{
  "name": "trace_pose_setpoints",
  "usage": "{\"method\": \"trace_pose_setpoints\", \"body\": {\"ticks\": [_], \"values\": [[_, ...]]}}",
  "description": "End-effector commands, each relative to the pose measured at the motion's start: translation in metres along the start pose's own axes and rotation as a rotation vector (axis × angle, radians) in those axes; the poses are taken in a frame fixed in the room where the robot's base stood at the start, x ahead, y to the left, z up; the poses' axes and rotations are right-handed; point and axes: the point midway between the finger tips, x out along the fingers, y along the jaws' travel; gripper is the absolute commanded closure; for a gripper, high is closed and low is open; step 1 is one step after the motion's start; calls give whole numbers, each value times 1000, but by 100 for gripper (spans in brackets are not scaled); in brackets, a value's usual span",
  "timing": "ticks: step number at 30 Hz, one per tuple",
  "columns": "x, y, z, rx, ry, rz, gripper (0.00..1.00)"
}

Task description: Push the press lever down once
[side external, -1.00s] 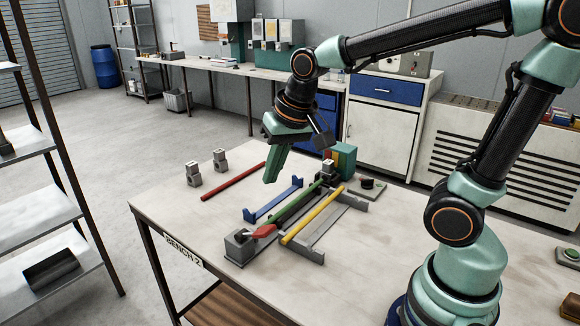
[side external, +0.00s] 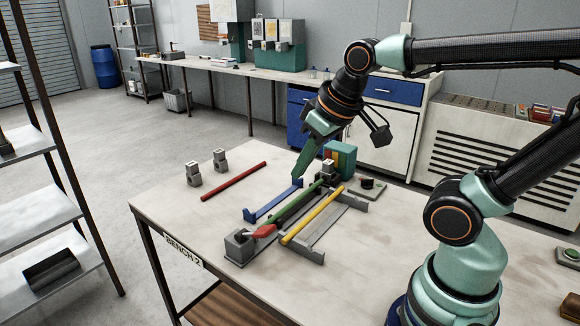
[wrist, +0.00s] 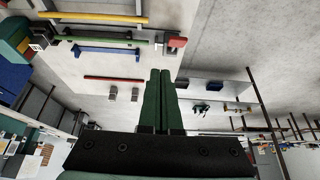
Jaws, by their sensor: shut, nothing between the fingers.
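The press is a long grey frame on the bench with a grey end block (side external: 240,246) at its near-left end. A red lever (side external: 262,231) sits on that block; it also shows in the wrist view (wrist: 175,40). A green rod (side external: 297,203) lies along the press from the lever. My gripper (side external: 297,176) is shut and empty, its fingers slanting down near the far end of the blue bracket, apart from the lever. In the wrist view the shut fingers (wrist: 158,72) point up the picture, with the lever beyond their tips. I cannot tell their exact height.
A yellow rod (side external: 312,216) lies on the near-right rack. A blue bracket (side external: 272,203) and a red rod (side external: 233,181) lie on the left. Two grey blocks (side external: 193,174) stand at the bench's left. A green box (side external: 341,158) stands at the back. The front bench area is clear.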

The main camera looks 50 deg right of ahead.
Motion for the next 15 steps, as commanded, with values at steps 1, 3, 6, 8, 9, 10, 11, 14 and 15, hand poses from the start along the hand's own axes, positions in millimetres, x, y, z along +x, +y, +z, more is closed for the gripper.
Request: {"method": "trace_pose_setpoints", "body": {"ticks": [1,3,6,8,9,10,11,14,15], "values": [[0,-3,-6,-2,-20,-4,100],[1,-7,-14,-1,-52,-8,100],[3,-14,-28,0,-100,-14,100],[5,-18,-35,0,-127,-16,100],[7,-21,-40,1,-145,-18,100],[8,-23,-43,1,-157,-18,100],[9,-25,-46,1,-170,-19,100],[14,-30,-54,2,-202,-20,100],[15,-32,-57,2,-212,-20,100]]}}
